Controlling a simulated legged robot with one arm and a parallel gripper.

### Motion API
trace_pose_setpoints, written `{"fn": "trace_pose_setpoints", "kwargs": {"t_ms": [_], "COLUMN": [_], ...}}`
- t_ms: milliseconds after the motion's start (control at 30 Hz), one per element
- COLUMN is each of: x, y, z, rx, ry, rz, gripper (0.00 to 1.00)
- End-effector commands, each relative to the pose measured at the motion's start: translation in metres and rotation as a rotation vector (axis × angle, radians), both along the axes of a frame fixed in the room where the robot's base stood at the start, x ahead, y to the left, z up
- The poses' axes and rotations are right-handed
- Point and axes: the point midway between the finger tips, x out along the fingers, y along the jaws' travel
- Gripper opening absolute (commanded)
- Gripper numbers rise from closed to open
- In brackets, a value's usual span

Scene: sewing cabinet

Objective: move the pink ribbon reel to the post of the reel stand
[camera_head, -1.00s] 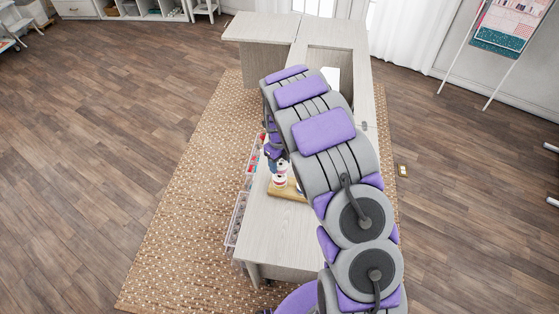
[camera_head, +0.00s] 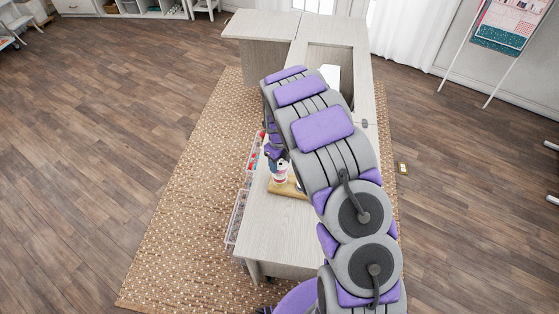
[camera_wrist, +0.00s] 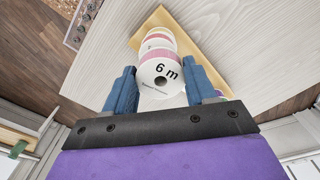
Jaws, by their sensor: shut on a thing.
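The pink ribbon reel (camera_wrist: 160,72) has a white face marked "6 m" and a pink band behind it. In the wrist view it sits between the blue fingers of my gripper (camera_wrist: 163,92), which is shut on it. Another white reel with a pink band (camera_wrist: 158,38) shows just beyond it, over the wooden base of the reel stand (camera_wrist: 196,52). In the head view my gripper (camera_head: 274,156) is just above the white and reddish reels (camera_head: 280,173) on the wooden base (camera_head: 287,189). The post is hidden, and I cannot tell whether the held reel is around it.
The pale cabinet top (camera_head: 275,235) is clear in front of the stand. Clear trays with small items (camera_head: 236,218) hang along its left side. My arm hides much of the cabinet's right part. A white sheet (camera_head: 331,77) stands in the recess behind.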

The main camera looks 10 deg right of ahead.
Motion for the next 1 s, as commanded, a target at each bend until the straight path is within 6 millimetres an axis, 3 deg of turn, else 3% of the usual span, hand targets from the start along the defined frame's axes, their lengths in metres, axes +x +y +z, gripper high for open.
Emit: {"fn": "trace_pose_setpoints", "kwargs": {"t_ms": [867, 900, 1000], "x": [0.000, 0.000, 0.000], "y": [0.000, 0.000, 0.000], "z": [-0.015, -0.015, -0.015], "rx": [0.000, 0.000, 0.000], "ry": [0.000, 0.000, 0.000], "rz": [0.000, 0.000, 0.000], "gripper": [0.27, 0.57, 0.67]}}
